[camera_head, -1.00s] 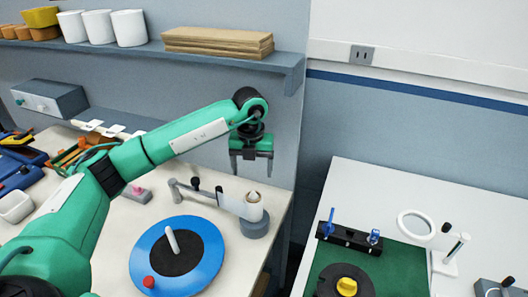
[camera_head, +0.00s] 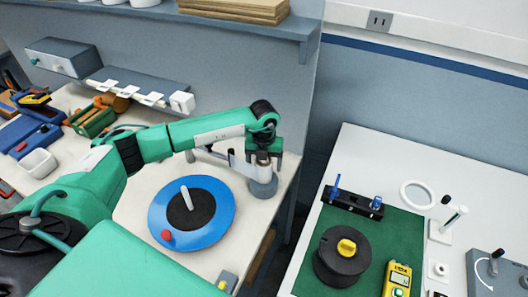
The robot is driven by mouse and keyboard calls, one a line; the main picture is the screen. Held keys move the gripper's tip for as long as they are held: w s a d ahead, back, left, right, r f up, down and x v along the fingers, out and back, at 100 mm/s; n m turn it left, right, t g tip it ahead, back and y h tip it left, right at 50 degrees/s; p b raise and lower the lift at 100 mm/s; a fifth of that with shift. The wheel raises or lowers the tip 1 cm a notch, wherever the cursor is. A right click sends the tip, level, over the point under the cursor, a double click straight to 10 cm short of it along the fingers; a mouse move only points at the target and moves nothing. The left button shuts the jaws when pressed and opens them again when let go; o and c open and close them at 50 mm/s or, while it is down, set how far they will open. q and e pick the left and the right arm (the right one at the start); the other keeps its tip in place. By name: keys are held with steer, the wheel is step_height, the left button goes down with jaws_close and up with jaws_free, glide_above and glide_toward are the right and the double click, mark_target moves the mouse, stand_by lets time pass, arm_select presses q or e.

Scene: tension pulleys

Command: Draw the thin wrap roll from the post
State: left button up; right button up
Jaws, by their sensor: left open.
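The thin wrap roll (camera_head: 262,173) is a pale upright cylinder at the right end of the left bench. It stands over a round grey base (camera_head: 263,188). Its upper part and the post top are hidden by my left gripper. My left gripper (camera_head: 264,160) points down over the roll and is open, its fingers to either side of the roll's upper part. Whether the fingers touch it I cannot tell. My right gripper is not in view.
A blue disc (camera_head: 220,212) with an upright white peg lies left of the roll. A grey bracket arm (camera_head: 218,153) stands just behind. A shelf (camera_head: 200,20) runs above. The right table holds a green mat (camera_head: 385,237) with a black spool (camera_head: 335,262).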

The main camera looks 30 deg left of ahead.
arm_select(q)
steer(key=shift+f, duration=0.2)
steer(key=c, duration=1.1)
steer(key=shift+r+p, duration=0.85)
steer(key=shift+r, duration=0.9)
steer(key=shift+r, duration=0.2)
stand_by(0.3)
steer(key=shift+r+p, duration=0.6)
steer(key=shift+r, duration=0.95)
